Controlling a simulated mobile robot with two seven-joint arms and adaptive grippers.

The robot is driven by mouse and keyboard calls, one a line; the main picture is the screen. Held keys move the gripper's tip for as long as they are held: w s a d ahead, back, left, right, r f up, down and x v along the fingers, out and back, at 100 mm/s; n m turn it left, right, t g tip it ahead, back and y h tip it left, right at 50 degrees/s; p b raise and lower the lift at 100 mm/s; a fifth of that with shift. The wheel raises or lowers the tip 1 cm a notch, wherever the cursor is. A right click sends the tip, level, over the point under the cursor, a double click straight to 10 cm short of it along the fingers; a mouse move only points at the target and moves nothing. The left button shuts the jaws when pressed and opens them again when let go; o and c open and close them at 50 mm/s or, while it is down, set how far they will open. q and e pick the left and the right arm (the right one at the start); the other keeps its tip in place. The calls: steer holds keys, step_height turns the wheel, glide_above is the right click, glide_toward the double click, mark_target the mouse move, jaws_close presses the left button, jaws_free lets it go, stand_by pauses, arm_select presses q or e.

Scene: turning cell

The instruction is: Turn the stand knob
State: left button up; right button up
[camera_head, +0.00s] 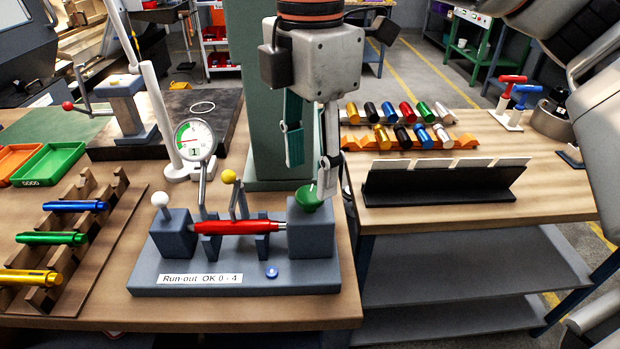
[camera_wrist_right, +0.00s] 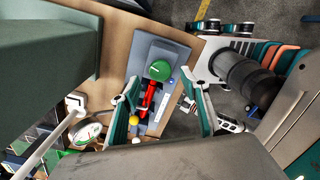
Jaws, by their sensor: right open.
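The run-out stand (camera_head: 180,280) sits on the wooden bench, a blue-grey base with several blocks. A green knob (camera_head: 308,198) tops its right block; it also shows in the wrist view (camera_wrist_right: 159,70). A red shaft (camera_head: 240,227) lies across the stand's supports. A dial gauge (camera_head: 194,140) stands behind it. My right gripper (camera_head: 311,178) is open and empty, pointing down just above the knob. One fingertip overlaps the knob's right side in the head view; I cannot tell whether it touches. In the wrist view the knob lies just beyond the open fingers (camera_wrist_right: 164,86). My left gripper is not in view.
A yellow ball lever (camera_head: 229,177) and a white ball (camera_head: 160,200) rise from the stand. A green column (camera_head: 255,90) stands behind my gripper. A wooden rack (camera_head: 85,225) with coloured shafts is at left. A black holder (camera_head: 440,186) is on the right bench.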

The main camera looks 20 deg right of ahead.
mark_target(310, 193)
step_height(310, 193, up, 8)
steer(key=shift+r, duration=0.1)
stand_by(0.5)
